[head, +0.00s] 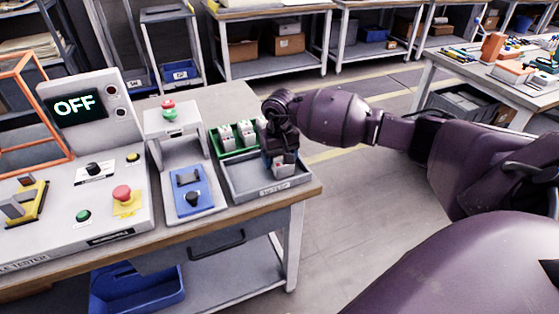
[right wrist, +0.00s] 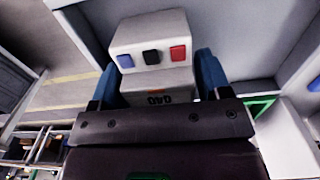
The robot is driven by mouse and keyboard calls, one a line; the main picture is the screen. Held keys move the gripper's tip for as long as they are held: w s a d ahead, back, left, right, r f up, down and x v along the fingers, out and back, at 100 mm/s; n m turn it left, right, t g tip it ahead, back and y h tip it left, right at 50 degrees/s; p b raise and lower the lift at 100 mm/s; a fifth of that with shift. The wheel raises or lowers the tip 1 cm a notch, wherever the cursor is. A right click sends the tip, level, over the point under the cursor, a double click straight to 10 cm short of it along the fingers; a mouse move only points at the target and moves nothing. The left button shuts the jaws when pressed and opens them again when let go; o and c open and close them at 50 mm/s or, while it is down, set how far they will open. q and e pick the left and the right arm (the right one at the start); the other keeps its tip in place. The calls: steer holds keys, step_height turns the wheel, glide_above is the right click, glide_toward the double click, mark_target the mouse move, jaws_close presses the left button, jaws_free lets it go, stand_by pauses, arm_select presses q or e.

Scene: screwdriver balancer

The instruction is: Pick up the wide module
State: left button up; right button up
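The wide module (right wrist: 152,62) is a pale block with a blue, a black and a red patch on its upper face and a printed label below. In the right wrist view it sits between the two blue fingertips of my right gripper (right wrist: 156,80), with no clear gap on either side. In the head view my right gripper (head: 283,158) points down into the grey tray (head: 240,180), and the module (head: 281,171) shows partly beneath it. I cannot tell whether its underside touches the tray floor. My left gripper is not in view.
A green tray (head: 217,146) with several white modules stands behind the grey tray. To the left are a blue fixture (head: 191,192) with a red and green button post (head: 168,109) and a control panel with an OFF display (head: 76,106). The table's right edge is close.

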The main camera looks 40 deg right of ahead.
steer(key=c, duration=0.7)
steer(key=shift+r, duration=0.1)
